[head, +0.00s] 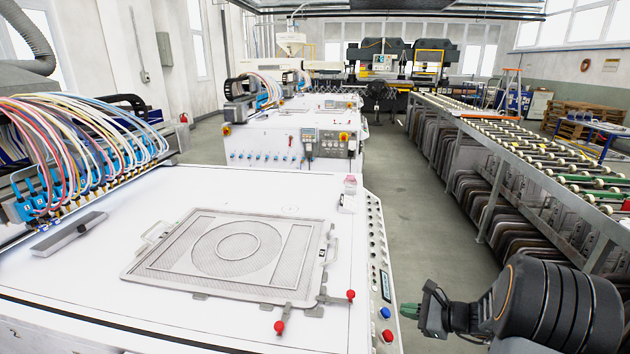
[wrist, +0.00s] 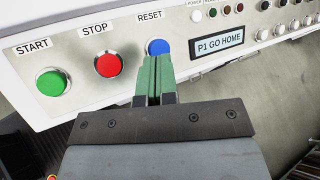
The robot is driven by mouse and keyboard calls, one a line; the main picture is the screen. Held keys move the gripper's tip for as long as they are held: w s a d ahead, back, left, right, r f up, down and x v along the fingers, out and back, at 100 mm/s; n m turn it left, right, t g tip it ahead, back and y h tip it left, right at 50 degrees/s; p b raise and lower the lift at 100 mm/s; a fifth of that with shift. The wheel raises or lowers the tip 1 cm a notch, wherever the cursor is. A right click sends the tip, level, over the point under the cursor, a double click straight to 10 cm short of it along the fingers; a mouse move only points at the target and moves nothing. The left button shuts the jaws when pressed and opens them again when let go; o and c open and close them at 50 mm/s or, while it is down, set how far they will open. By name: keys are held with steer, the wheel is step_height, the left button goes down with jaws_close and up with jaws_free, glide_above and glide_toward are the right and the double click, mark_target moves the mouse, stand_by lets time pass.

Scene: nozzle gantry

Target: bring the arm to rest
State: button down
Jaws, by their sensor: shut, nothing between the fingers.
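My gripper (head: 410,310) is at the lower right of the head view, beside the sloped control panel of the white machine. Its green fingers (wrist: 156,75) are shut with nothing between them. In the wrist view the tips overlap the lower part of the blue RESET button (wrist: 158,47); in the head view a small gap shows between tips and panel. The red STOP button (wrist: 108,65) and green START button (wrist: 52,83) sit to the left in the wrist view. A small display (wrist: 217,41) reads "P1 GO HOME".
A grey framed plate (head: 190,222) with a ring pattern lies on the white machine table (head: 90,225), near two red-knobbed clamps (head: 280,327). Coloured hoses (head: 90,130) arch at the left. A roller rack (head: 530,160) stands at the right; the aisle floor (head: 400,180) between is clear.

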steer(key=s+a+n+g, duration=0.1)
steer(key=s+n, duration=0.1)
steer(key=s+a+n+g+h, duration=0.1)
steer(key=s+n+g, duration=0.1)
steer(key=s+a+n+g, duration=0.1)
steer(key=s+n, duration=0.1)
steer(key=shift+s+a+g+h+p, duration=0.1)
steer(key=shift+s+g+h+p, duration=0.2)
steer(key=shift+g+p, duration=0.1)
steer(key=s+a+r+n+h+p, duration=0.2)
steer(key=s+a+r+n+h, duration=0.1)
steer(key=r+n, duration=0.4)
steer(key=s+a+r+n+h+p, duration=0.2)
steer(key=s+a+r+n+h, duration=0.2)
steer(key=s+r+n, duration=0.3)
steer(key=shift+a+r+n+h, duration=0.2)
steer(key=shift+r+n+h, duration=0.4)
steer(key=shift+n+h, duration=0.2)
